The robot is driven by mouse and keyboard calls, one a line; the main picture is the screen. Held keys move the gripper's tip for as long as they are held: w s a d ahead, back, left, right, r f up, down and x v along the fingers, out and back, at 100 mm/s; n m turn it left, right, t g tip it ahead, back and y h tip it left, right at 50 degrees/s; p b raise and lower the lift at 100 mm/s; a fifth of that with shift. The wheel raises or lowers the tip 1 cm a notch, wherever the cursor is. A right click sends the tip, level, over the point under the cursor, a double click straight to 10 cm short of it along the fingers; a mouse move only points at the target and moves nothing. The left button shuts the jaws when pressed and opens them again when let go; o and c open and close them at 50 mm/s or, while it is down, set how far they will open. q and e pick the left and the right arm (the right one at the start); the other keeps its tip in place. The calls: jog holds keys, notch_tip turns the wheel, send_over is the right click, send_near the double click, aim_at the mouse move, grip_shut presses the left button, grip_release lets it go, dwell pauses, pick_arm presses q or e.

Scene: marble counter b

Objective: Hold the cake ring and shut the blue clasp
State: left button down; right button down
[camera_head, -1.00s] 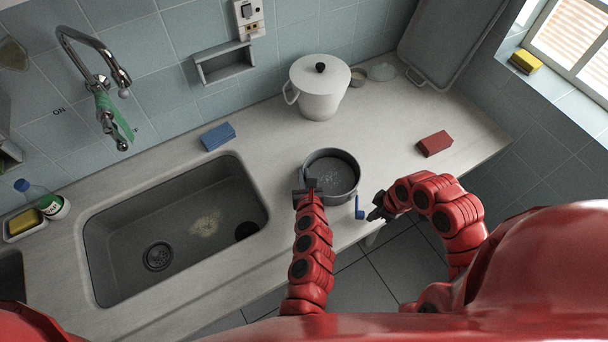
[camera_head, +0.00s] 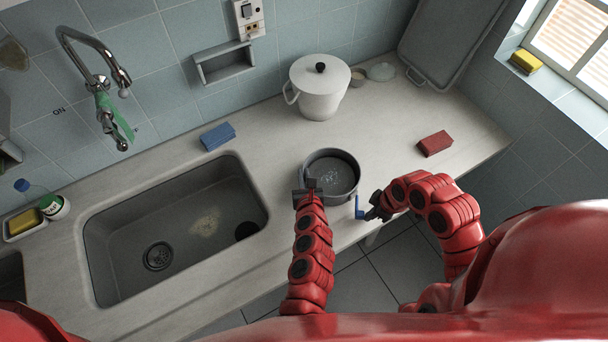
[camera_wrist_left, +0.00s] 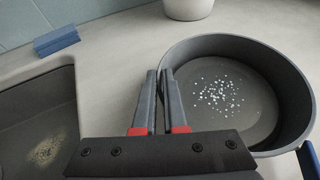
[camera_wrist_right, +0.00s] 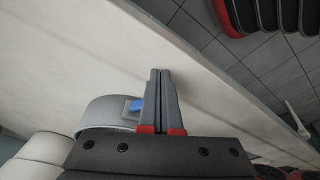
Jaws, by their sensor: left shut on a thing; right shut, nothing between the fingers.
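The dark grey cake ring (camera_head: 333,163) stands on the counter right of the sink; it also shows in the left wrist view (camera_wrist_left: 290,75). Its blue clasp (camera_head: 359,207) sticks out from the ring's front right side, and a bit of it shows in the left wrist view (camera_wrist_left: 308,160). My left gripper (camera_head: 307,188) is at the ring's left front edge, shut on the ring's wall. My right gripper (camera_head: 373,207) is shut and empty, just right of the clasp. In the right wrist view the blue clasp (camera_wrist_right: 136,106) is close beside the fingers; I cannot tell whether they touch.
The sink (camera_head: 170,230) lies left of the ring. A white lidded pot (camera_head: 318,92) stands behind it. A blue sponge (camera_head: 218,136) and a red sponge (camera_head: 434,143) lie on the counter. The counter's front edge is close to the ring and my right gripper.

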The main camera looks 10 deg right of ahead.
pick_arm(q)
jog(key=shift+s+f, duration=0.2)
jog(key=shift+f, duration=0.1)
pick_arm(e)
jog(key=shift+w+a, duration=0.3)
jog(key=shift+a, duration=0.25)
jog(key=shift+w+a, duration=0.25)
jog(key=shift+a, duration=0.3)
dwell(0.7)
jog(key=shift+w+a, duration=0.9)
jog(key=shift+w, duration=0.15)
dwell(1.6)
dwell(0.3)
jog(key=shift+s+d+r, duration=0.25)
jog(key=shift+s+r, duration=0.25)
jog(key=shift+s, duration=0.25)
jog(key=shift+s+d+r, duration=0.25)
jog(key=shift+s+r, duration=0.2)
jog(key=shift+s, duration=0.25)
jog(key=shift+w+d+r, duration=0.1)
jog(key=shift+r, duration=3.45)
pick_arm(q)
jog(key=c, duration=0.9)
grip_release()
jog(key=shift+w, duration=0.15)
jog(key=shift+r, duration=0.1)
